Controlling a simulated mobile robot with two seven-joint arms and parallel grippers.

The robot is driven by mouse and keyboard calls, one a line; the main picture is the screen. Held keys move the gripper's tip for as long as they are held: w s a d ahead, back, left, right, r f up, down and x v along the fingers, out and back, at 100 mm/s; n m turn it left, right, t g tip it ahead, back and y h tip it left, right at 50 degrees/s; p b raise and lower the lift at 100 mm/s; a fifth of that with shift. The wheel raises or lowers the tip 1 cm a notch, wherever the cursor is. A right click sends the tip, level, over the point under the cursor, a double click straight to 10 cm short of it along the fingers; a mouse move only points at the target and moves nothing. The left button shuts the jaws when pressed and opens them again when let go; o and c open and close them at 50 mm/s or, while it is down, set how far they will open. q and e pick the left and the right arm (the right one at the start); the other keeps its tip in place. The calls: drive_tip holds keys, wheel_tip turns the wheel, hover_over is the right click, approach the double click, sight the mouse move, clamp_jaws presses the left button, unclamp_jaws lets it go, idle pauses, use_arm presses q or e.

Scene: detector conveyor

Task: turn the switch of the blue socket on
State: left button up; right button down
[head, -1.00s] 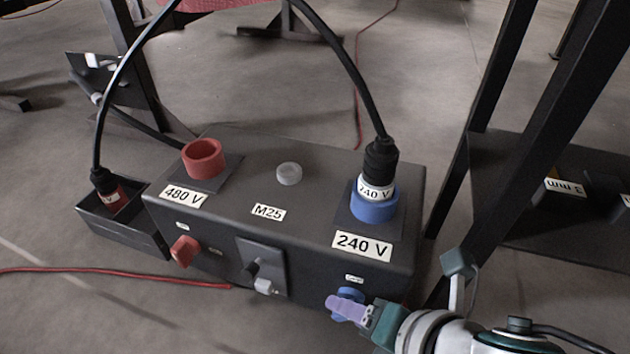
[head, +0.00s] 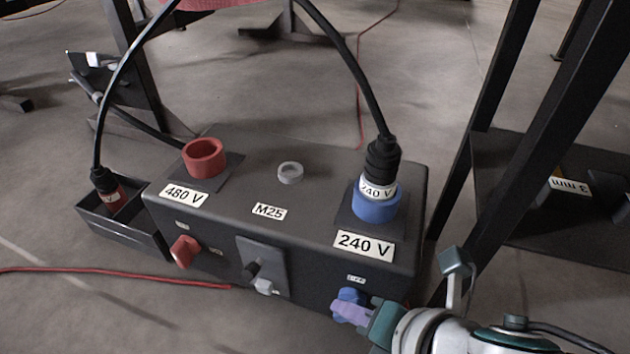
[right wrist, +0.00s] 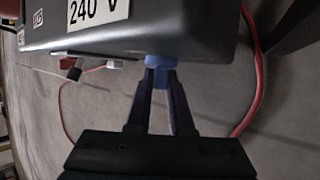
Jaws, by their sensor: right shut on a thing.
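The blue socket (head: 376,207) is on top of the dark box, by the "240 V" label, with a black-and-white plug (head: 381,166) seated in it. The blue switch (head: 347,299) is on the box's front face below that label. My right gripper (head: 345,309) is at the blue switch, its purple fingers shut on it. In the right wrist view the fingers (right wrist: 160,88) close around the blue switch (right wrist: 161,64) from both sides. The fingers hide part of the switch, and I cannot tell its setting. My left gripper is not in view.
The dark box (head: 300,215) also has a red socket (head: 204,157) labelled 480 V and a red switch (head: 185,251). A black tray (head: 152,242) with a plug stands at its left. A dark frame post (head: 500,160) stands close at the right.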

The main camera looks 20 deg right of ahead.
drive_tip(key=shift+f, duration=0.1)
idle(0.3)
drive_tip(key=shift+s, duration=0.1)
drive_tip(key=shift+s+d+f+m+t+y, duration=0.15)
drive_tip(key=shift+m+t+y, duration=0.25)
drive_tip(key=shift+t+y, duration=0.45)
drive_tip(key=shift+f+m+t+y, duration=0.1)
drive_tip(key=shift+m+t+y, duration=0.3)
drive_tip(key=shift+t+y, duration=0.65)
drive_tip(key=shift+y, duration=0.4)
drive_tip(key=shift+t, duration=0.3)
drive_tip(key=c, duration=0.8)
unclamp_jaws()
